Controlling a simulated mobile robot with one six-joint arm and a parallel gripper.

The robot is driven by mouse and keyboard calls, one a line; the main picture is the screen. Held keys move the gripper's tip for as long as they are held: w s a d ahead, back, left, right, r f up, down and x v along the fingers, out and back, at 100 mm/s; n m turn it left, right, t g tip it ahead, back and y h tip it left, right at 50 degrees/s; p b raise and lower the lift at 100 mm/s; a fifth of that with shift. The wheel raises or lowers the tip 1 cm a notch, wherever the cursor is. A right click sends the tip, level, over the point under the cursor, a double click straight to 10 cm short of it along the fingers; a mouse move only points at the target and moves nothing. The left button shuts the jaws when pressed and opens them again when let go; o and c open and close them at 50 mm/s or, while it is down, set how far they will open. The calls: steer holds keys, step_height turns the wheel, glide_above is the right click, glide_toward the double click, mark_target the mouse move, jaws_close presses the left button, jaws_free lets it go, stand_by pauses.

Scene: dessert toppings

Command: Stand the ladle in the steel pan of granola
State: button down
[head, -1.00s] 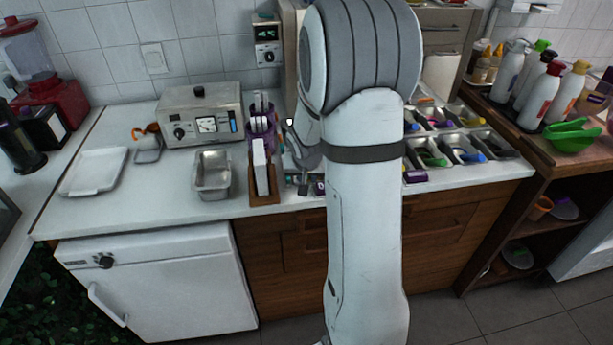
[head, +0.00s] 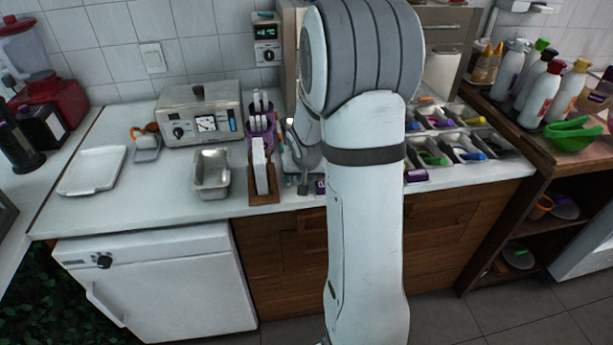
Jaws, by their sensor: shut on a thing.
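My gripper (head: 303,185) is mostly hidden behind my own arm, low over the counter, just right of the wooden holder. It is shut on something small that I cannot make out. I cannot pick out the ladle for certain. Several steel pans (head: 468,154) with coloured utensils stand in rows on the right of the counter, partly behind my arm. Which of them holds granola I cannot tell. A separate steel pan (head: 211,187) stands to the left of the wooden holder and looks empty.
The wooden holder (head: 264,198) with white packets is close to my gripper, with a purple container (head: 261,141) behind it. A steel appliance (head: 199,115) and a white tray (head: 92,171) stand further left. Bottles (head: 541,95) and a green bowl (head: 571,134) are on the right.

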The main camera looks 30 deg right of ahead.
steer(key=shift+f+b, duration=0.5)
steer(key=shift+b, duration=0.3)
stand_by(0.6)
stand_by(0.4)
steer(key=c, duration=1.1)
jaws_free()
steer(key=shift+c, duration=0.2)
steer(key=shift+c, duration=1)
steer(key=shift+o, duration=0.2)
steer(key=shift+s, duration=0.1)
steer(key=shift+r, duration=0.1)
steer(key=o, duration=0.3)
steer(key=shift+r+p, duration=0.9)
steer(key=shift+r, duration=0.25)
steer(key=shift+r+p, duration=1.85)
steer(key=shift+r, duration=0.95)
